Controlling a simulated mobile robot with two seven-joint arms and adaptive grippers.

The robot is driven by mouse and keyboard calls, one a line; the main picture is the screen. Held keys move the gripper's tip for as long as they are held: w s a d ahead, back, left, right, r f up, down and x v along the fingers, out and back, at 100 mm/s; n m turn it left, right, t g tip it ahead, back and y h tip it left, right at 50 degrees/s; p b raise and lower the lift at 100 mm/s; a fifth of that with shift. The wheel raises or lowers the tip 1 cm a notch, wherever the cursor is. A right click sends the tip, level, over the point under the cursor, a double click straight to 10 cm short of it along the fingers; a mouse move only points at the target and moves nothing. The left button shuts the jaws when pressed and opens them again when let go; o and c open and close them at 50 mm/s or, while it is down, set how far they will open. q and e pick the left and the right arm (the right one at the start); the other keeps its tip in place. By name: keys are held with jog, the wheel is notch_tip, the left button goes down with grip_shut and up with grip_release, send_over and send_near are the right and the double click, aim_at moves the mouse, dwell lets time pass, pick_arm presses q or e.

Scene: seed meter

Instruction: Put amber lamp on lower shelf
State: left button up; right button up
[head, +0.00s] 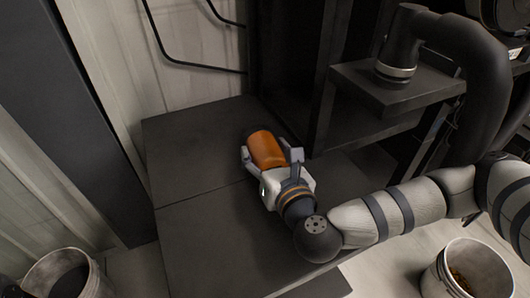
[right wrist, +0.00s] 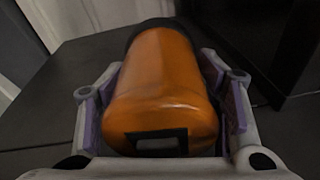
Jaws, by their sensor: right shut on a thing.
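The amber lamp (head: 265,150) is an orange cylinder with a dark cap at its far end. My right gripper (head: 272,163) is shut on it, with one finger on each side. In the right wrist view the lamp (right wrist: 165,85) fills the space between the fingers of the right gripper (right wrist: 165,105), and a dark rectangular patch shows on its near end. The lamp is over the dark low shelf surface (head: 205,220); I cannot tell whether it touches it. My left gripper is not in view.
A dark raised shelf (head: 405,85) stands at the right behind my arm. White buckets stand at the lower right (head: 468,270) and lower left (head: 68,275). A dark post (head: 75,120) rises at the left. The low surface is clear left of and in front of the lamp.

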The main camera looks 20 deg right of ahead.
jog(key=o, duration=1.3)
jog(key=shift+o, duration=0.2)
